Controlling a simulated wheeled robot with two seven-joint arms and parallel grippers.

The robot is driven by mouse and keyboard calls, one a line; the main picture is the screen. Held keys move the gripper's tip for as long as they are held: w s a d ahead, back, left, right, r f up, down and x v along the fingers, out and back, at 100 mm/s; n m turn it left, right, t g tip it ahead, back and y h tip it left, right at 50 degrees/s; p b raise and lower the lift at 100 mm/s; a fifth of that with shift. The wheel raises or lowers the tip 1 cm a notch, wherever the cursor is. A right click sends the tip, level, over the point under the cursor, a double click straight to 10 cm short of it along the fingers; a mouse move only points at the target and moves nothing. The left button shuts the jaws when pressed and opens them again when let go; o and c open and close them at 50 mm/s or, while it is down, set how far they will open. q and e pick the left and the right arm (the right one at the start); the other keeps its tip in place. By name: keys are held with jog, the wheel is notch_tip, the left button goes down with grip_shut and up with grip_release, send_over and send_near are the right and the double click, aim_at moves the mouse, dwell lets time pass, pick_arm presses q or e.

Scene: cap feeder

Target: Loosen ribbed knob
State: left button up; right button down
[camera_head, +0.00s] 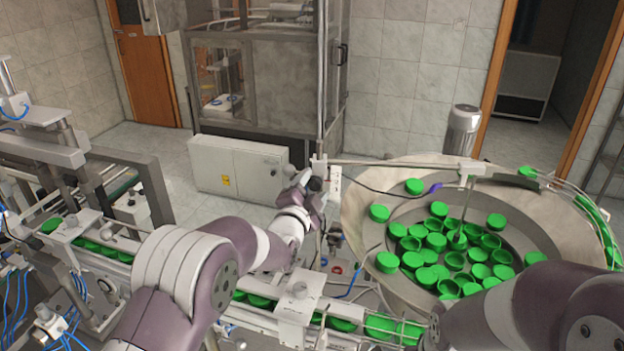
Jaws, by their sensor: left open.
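My left arm reaches in from the lower left, and my left gripper (312,187) is at the upright post, just below the clamp block (319,165) where the horizontal rod meets it. The gripper is open. A small dark part shows by its fingertips; I cannot tell whether this is the ribbed knob or part of the gripper. No ribs can be made out at this size, and it is unclear whether the fingers touch anything. My right arm shows at the lower right, with its gripper out of view.
A large feeder bowl (365,205) with many green caps (437,241) stands right of the post. The horizontal rod (400,164) runs over it. A conveyor with green caps (342,324) passes below my left arm. A white electrical box (236,168) stands behind.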

pick_arm(q)
jog(key=shift+s+a+r, duration=0.1)
jog(key=shift+s+r, duration=0.05)
jog(key=shift+s, duration=0.1)
jog(key=shift+s+r, duration=0.15)
jog(key=shift+s, duration=0.3)
jog(key=shift+c, duration=0.2)
jog(key=shift+w+d, duration=0.2)
jog(key=shift+w, duration=0.05)
jog(key=c, duration=1)
pick_arm(e)
jog(key=shift+s+r, duration=0.1)
jog(key=shift+s, duration=0.4)
jog(key=shift+d, duration=0.1)
